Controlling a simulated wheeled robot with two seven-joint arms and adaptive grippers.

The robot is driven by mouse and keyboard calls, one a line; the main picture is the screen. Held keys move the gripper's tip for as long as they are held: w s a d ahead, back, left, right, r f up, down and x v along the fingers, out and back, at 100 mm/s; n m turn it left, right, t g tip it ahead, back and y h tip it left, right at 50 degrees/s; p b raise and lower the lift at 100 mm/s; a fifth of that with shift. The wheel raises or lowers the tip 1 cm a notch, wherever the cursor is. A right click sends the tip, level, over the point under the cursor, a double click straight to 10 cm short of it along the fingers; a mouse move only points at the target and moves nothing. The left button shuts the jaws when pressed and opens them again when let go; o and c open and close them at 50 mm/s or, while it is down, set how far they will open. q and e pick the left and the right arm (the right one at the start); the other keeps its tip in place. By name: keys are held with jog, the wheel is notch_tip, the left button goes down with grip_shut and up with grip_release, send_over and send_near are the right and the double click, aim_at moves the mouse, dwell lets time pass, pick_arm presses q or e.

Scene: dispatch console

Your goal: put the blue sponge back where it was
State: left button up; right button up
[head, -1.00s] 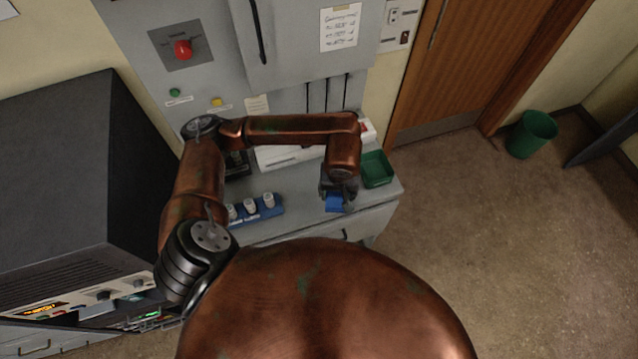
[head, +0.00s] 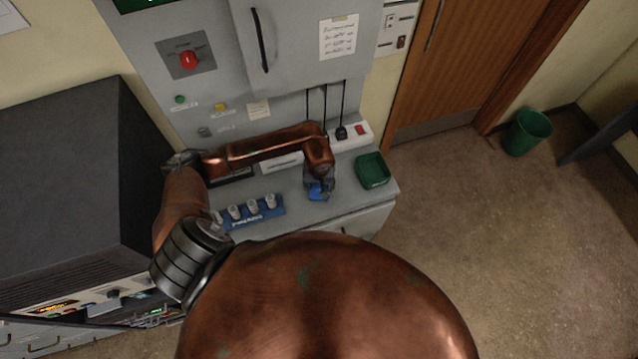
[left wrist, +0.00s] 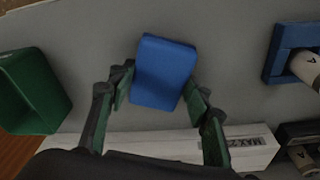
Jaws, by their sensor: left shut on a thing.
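The blue sponge (head: 317,193) is at my left gripper (head: 320,182), over the grey console shelf, left of the green tray. In the left wrist view the sponge (left wrist: 165,72) sits between the two fingers of my left gripper (left wrist: 160,80), which is shut on it. Its broad blue face shows, slightly tilted in the picture. Whether it touches the shelf or hangs just above it I cannot tell. My right gripper is not in view.
The green tray (head: 373,170) stands at the shelf's right end. A blue rack (head: 262,210) with several white cylinders is left of the sponge. A white power strip (head: 352,137) with plugged cables lies behind. Bare shelf (head: 340,207) lies in front of the tray.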

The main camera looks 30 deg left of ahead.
pick_arm(q)
jog(key=shift+f, duration=0.1)
jog(key=shift+f, duration=0.1)
jog(key=o, duration=1.1)
jog(key=shift+w+r, duration=0.1)
jog(key=shift+r, duration=0.4)
notch_tip(320, 180, up, 11)
jog(key=s+b, duration=0.1)
jog(key=b, duration=0.2)
jog(key=shift+s+d, duration=0.4)
jog(key=shift+r, duration=0.1)
